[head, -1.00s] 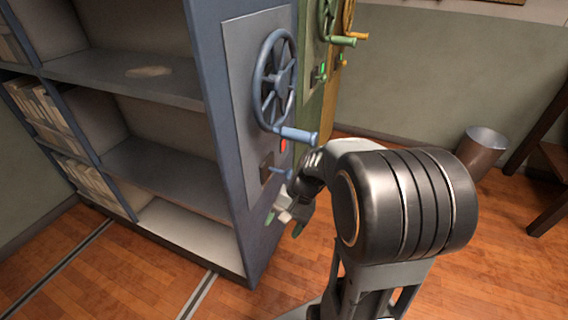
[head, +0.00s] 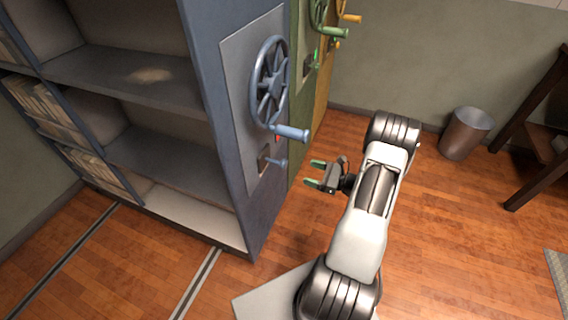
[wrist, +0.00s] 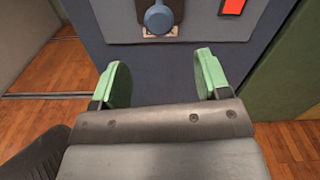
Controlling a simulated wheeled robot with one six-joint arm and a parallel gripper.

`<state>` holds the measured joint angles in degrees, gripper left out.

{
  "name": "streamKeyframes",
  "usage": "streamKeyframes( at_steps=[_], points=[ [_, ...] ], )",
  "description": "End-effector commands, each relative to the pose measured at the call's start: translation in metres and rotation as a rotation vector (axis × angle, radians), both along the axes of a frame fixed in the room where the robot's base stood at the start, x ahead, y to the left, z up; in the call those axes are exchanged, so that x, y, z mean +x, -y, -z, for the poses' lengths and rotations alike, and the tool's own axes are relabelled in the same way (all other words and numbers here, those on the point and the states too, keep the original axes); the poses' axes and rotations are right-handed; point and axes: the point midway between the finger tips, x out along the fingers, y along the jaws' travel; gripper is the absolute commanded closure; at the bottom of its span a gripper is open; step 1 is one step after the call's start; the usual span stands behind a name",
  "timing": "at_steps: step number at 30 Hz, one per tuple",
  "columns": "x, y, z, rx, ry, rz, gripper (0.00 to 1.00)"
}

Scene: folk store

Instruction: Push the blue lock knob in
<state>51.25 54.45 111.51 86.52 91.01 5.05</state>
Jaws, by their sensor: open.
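The blue lock knob (head: 280,162) sticks out from a small plate low on the end panel of the blue shelf unit (head: 210,110), under the blue handwheel (head: 270,82). In the wrist view the knob (wrist: 158,17) shows end-on at the top, slightly left of the middle. My gripper (head: 316,172) is to the right of the knob in the head view, apart from it. Its green-tipped fingers (wrist: 160,78) are open with nothing between them, and the knob lies beyond them, roughly in line with the gap.
A red indicator (wrist: 233,7) sits right of the knob. The wheel's handle (head: 290,132) juts out above it. Green and yellow units (head: 312,110) stand behind. A bin (head: 466,132) and dark wooden furniture (head: 535,130) are at the right. Open wooden floor lies between.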

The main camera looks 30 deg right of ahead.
Motion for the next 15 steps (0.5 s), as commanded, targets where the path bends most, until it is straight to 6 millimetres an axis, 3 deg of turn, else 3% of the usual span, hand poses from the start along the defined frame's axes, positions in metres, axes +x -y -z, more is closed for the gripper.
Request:
streamKeyframes(
  at_steps=[9,15],
  points=[
    [0.046,-0.044,0.001,-0.001,0.000,-0.007,0.30],
    [0.067,-0.062,0.000,-0.003,-0.001,-0.006,0.30]
  ],
)
